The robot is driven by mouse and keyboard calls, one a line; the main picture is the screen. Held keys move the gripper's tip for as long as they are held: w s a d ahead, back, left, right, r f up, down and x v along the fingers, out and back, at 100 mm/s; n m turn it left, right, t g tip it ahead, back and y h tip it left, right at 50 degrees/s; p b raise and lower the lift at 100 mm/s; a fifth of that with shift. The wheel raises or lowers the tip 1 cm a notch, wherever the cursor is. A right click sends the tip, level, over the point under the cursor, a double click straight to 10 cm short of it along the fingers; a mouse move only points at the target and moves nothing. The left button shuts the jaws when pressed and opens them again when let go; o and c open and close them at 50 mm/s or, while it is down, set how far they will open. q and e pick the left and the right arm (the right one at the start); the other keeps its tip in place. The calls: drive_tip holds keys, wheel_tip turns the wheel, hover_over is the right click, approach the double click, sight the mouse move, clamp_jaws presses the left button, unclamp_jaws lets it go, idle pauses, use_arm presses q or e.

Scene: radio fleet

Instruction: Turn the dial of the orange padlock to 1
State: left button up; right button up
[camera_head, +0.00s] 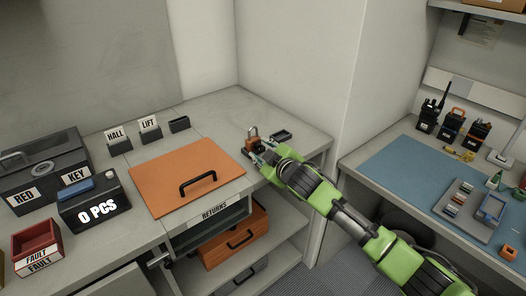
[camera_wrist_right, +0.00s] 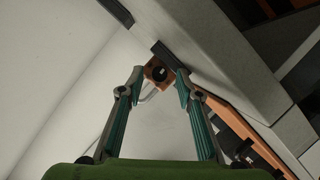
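The orange padlock (camera_head: 252,133) sits on the grey counter in the head view, near the back right corner. In the right wrist view the padlock (camera_wrist_right: 157,74) shows its orange body with a round black dial; the number on it is too small to read. My right gripper (camera_head: 257,152) is at the padlock. My left gripper is not in view.
An orange lid with a black handle (camera_head: 190,172) lies left of the padlock. HALL (camera_head: 117,140) and LIFT (camera_head: 149,128) card holders stand behind. A wall rises behind the counter.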

drive_tip(key=v, duration=1.2)
